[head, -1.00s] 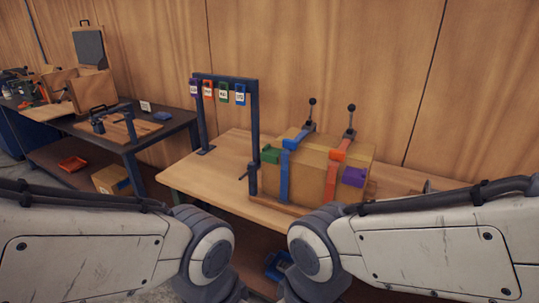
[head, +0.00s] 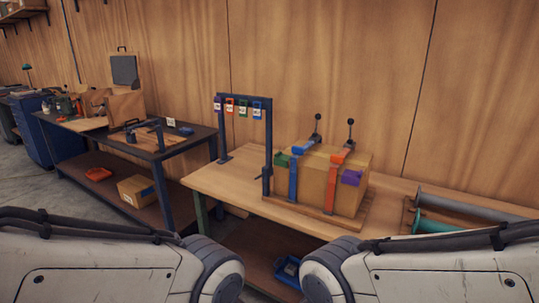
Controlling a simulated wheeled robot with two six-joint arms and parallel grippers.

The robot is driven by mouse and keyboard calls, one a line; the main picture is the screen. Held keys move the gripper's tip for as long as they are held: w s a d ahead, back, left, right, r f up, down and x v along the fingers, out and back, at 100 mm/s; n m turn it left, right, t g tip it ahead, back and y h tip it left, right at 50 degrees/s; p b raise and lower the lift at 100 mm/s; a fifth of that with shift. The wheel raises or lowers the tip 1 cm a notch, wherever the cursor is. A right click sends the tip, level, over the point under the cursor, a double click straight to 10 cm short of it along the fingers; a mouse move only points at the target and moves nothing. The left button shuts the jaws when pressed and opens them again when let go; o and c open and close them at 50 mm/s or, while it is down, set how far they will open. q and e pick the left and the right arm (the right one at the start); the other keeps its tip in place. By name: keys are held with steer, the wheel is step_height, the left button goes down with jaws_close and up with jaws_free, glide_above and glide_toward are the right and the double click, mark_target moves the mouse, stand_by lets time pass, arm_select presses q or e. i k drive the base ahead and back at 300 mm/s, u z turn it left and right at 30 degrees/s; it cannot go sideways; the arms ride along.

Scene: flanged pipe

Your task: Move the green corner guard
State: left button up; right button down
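The green corner guard (head: 283,160) sits at the upper left edge of a strapped cardboard box (head: 315,176), beside the blue strap (head: 293,180). The box stands on a wooden base on the workbench. An orange strap (head: 330,187) runs over the box to the right, and a purple corner guard (head: 351,177) sits on its right edge. Each strap leads up to a lever with a black knob. Only my two arms show, low at the left and right; neither gripper is in view.
A dark blue frame (head: 268,150) with several coloured tags stands left of the box. Grey and green rollers (head: 455,215) lie on the bench at right. A dark side table (head: 150,150) with tools stands at left. The bench front left of the frame is clear.

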mark_target(280, 159)
steer(key=u, duration=0.55)
steer(key=i, duration=0.65)
steer(key=u, duration=0.65)
steer(key=i, duration=1.45)
steer(key=z, duration=1.05)
steer(key=i, duration=0.6)
steer(key=z, duration=0.65)
